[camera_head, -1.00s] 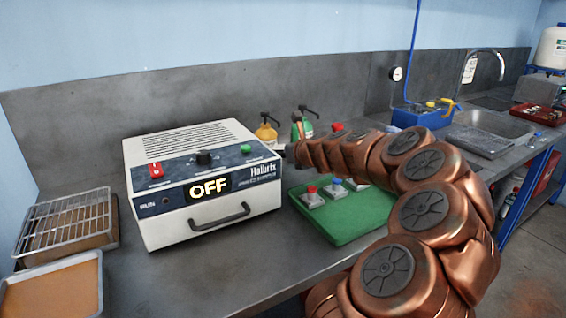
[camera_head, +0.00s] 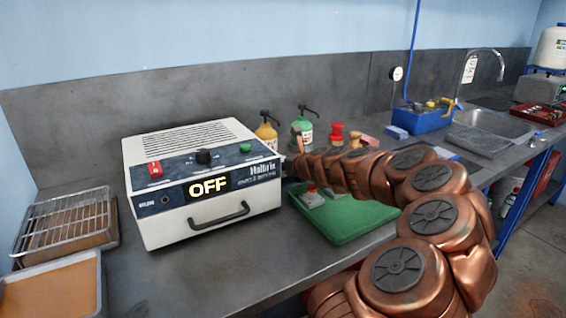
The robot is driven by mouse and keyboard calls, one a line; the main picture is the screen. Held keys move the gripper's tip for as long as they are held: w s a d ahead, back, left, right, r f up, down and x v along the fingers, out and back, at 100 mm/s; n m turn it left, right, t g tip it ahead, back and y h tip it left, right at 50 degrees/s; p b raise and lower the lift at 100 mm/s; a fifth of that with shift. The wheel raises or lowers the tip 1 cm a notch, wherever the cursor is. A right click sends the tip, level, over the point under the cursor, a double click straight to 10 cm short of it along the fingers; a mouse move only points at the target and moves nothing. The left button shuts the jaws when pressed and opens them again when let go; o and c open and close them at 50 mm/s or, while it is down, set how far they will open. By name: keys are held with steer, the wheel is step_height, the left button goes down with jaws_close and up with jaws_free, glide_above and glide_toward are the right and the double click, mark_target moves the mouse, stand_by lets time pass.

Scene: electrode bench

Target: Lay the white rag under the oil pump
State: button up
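Two pump-top bottles stand behind the machine: a yellow-orange bottle (camera_head: 267,134) and a green bottle (camera_head: 304,128) with a white label. I cannot tell which one is the oil pump. I cannot make out a white rag anywhere in view. My copper arm reaches in from the lower right, and its end, my gripper (camera_head: 297,148), is by the machine's right side, in front of the green bottle in the picture. The fingers are too small and unclear to show whether they are open or holding anything.
A white machine (camera_head: 205,185) reading OFF fills the centre left. A green tray (camera_head: 340,222) with small button blocks lies right of it, partly behind my arm. Wire rack (camera_head: 65,222) and shallow tray (camera_head: 50,290) are at left. A blue bin (camera_head: 420,120) and sink stand right.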

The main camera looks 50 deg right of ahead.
steer(key=shift+f, duration=0.25)
steer(key=o, duration=1)
steer(key=shift+r, duration=0.6)
steer(key=shift+v, duration=6)
